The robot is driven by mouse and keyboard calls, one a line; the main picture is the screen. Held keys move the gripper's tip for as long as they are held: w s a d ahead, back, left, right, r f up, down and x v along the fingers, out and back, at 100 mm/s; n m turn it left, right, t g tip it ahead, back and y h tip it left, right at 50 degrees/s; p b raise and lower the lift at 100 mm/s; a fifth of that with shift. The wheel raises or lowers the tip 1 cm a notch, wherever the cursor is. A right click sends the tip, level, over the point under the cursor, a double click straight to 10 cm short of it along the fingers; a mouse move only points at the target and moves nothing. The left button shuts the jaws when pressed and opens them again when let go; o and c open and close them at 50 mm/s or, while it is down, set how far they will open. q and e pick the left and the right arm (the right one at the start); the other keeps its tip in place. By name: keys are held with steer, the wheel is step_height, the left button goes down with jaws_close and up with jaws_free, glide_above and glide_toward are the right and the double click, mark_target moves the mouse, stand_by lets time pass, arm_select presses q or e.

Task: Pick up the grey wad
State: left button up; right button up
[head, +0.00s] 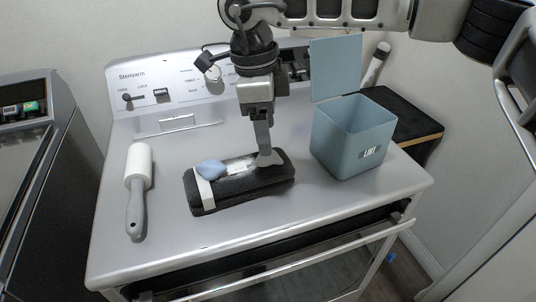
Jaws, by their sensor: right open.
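A black, shallow tray-like piece (228,196) lies on the washer top. A smooth blue-grey wad (210,170) sits on its left end, above a white band (204,192). A pale grey-white patch (240,165) lies in the middle of the black piece. My right gripper (268,157) points down over the right part of the black piece, beside the pale patch and apart from the blue-grey wad. It is open, its fingers seen nearly edge-on. A light grey shape at its tips may be finger or wad; I cannot tell. My left gripper is out of view.
A blue box (345,150) marked LINT stands with its lid (335,68) up, right of the black piece. A lint roller (137,190) lies at the left. The control panel (185,82) is behind. The front strip of the washer top (170,240) is clear.

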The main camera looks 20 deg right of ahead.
steer(key=shift+w+d+f+p, duration=0.1)
steer(key=shift+f+p, duration=0.25)
steer(key=shift+f, duration=1)
steer(key=shift+w+d+f+p, duration=0.1)
steer(key=shift+f+p, duration=0.25)
steer(key=shift+f, duration=1)
steer(key=c, duration=1)
